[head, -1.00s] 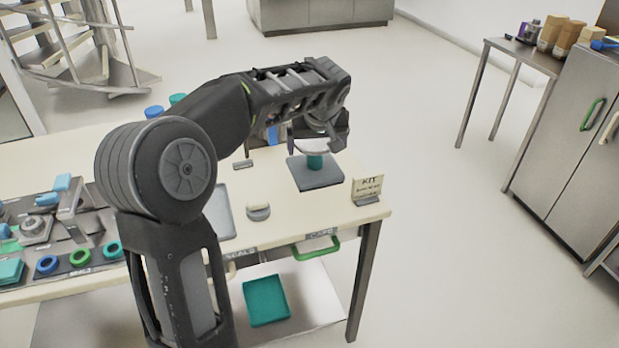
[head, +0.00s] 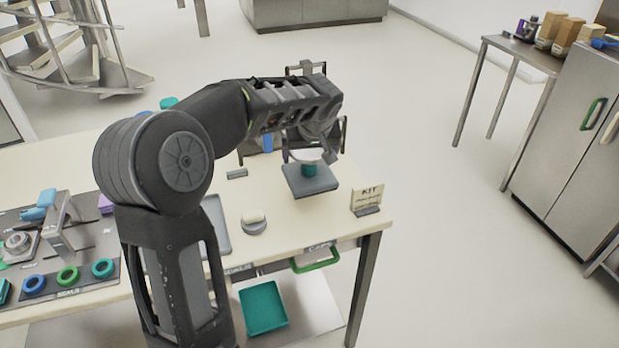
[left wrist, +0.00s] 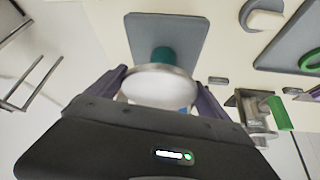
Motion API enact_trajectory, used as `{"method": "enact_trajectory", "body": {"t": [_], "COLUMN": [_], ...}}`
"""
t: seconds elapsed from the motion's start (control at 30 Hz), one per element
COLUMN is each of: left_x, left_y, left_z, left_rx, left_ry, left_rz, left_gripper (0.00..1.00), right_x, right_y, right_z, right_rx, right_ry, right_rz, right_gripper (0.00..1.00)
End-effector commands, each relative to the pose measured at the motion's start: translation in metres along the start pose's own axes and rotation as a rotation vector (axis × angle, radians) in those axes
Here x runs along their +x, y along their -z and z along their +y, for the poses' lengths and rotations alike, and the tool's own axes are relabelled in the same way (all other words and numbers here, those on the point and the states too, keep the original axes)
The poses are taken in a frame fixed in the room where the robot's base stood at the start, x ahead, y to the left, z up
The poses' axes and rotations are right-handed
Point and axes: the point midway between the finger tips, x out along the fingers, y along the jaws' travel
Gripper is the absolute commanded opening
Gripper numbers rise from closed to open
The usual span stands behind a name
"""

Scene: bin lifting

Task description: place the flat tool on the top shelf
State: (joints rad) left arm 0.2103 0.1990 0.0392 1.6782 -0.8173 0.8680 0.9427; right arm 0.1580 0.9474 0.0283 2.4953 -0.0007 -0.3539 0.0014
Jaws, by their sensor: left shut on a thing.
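The flat tool (head: 297,186) is a grey square plate with a teal post (head: 309,169) and a pale round top. It is at the right end of the table, its plate low and roughly level; I cannot tell whether it touches the tabletop. My left gripper (head: 312,156) is shut on it near the pale top. In the left wrist view, the fingers of my left gripper (left wrist: 163,92) flank the white disc (left wrist: 160,84), with the tool's plate (left wrist: 140,35) beyond. My right gripper is out of view. I cannot identify the top shelf.
The table (head: 330,222) carries a KIT sign (head: 367,196), a pale knob on a grey base (head: 254,221) and several rings and fixtures at left. A teal tray (head: 264,306) lies on its lower shelf. A side table (head: 495,47) and cabinet (head: 548,140) stand right.

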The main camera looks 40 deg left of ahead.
Motion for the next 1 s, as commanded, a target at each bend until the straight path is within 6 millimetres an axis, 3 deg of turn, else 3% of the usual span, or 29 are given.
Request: {"method": "enact_trajectory", "body": {"t": [0.2, 0.57, 0.83, 1.0], "left_x": [0.02, 0.023, 0.048, 0.054], "left_y": [-0.01, -0.011, -0.026, -0.029], "left_z": [0.0, 0.0, 0.0, 0.0], "left_rx": [-0.001, -0.002, -0.001, -0.002], "left_ry": [-0.002, -0.002, -0.002, -0.003], "left_rz": [0.004, 0.006, 0.003, 0.005], "left_gripper": [0.18, 0.18, 0.18, 0.18], "right_x": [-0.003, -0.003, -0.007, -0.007], "right_y": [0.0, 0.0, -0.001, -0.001], "right_z": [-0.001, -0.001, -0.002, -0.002], "right_rx": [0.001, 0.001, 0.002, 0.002], "right_ry": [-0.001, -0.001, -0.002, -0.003], "right_rz": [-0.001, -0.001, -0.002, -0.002], "right_gripper": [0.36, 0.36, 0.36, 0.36]}}
